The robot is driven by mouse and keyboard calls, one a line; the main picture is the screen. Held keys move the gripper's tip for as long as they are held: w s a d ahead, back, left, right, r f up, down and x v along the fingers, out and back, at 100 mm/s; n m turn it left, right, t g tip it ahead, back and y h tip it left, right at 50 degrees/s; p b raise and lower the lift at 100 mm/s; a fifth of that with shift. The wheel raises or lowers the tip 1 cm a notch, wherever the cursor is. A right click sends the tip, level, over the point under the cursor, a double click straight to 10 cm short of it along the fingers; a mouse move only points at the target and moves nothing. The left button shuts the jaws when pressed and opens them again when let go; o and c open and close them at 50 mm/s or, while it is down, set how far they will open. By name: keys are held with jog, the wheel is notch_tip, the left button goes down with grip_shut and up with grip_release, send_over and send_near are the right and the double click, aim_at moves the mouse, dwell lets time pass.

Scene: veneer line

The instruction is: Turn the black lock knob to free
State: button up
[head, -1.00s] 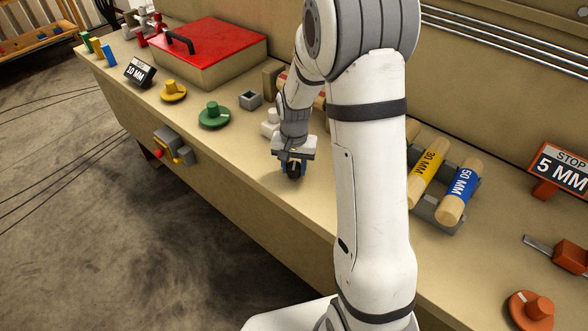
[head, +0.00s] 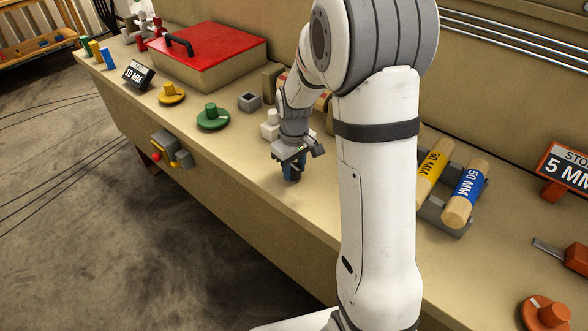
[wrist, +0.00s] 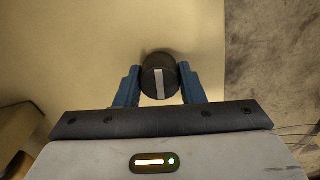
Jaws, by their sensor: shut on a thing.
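The black lock knob (wrist: 158,82) is round with a white stripe across its face, standing on the tan bench top. In the wrist view it sits between my two blue fingers, and the stripe runs up and down the picture, in line with the fingers. My gripper (wrist: 159,75) is shut on the knob, one finger against each side. In the head view my gripper (head: 291,172) points down at the bench near its front edge, and its fingers hide most of the knob. I cannot read any lock or free marking around it.
A green knob (head: 211,118) and a yellow knob (head: 172,93) stand to the left, with a small grey square socket (head: 249,101) behind. A rack with yellow and blue-banded rollers (head: 464,195) lies right of my arm. The bench around the black knob is clear.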

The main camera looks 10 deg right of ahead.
aim_at(294, 167)
jog(key=shift+n, duration=0.8)
jog(key=shift+r, duration=0.1)
jog(key=o, duration=1)
notch_tip(294, 167, up, 8)
jog(key=shift+f+b, duration=0.1)
jog(key=shift+b, duration=0.25)
jog(key=s+r+m+t, duration=0.1)
jog(key=s+r+m, duration=0.1)
jog(key=s, duration=0.5)
jog(key=s+r+m+t, duration=0.1)
jog(key=s+m, duration=0.1)
jog(key=s, duration=0.5)
jog(key=s+r+m, duration=0.2)
jog(key=s+m, duration=0.1)
jog(key=s, duration=0.4)
jog(key=shift+s+d+r+t, duration=0.1)
jog(key=shift+d+r+t, duration=0.05)
jog(key=shift+r+t, duration=0.25)
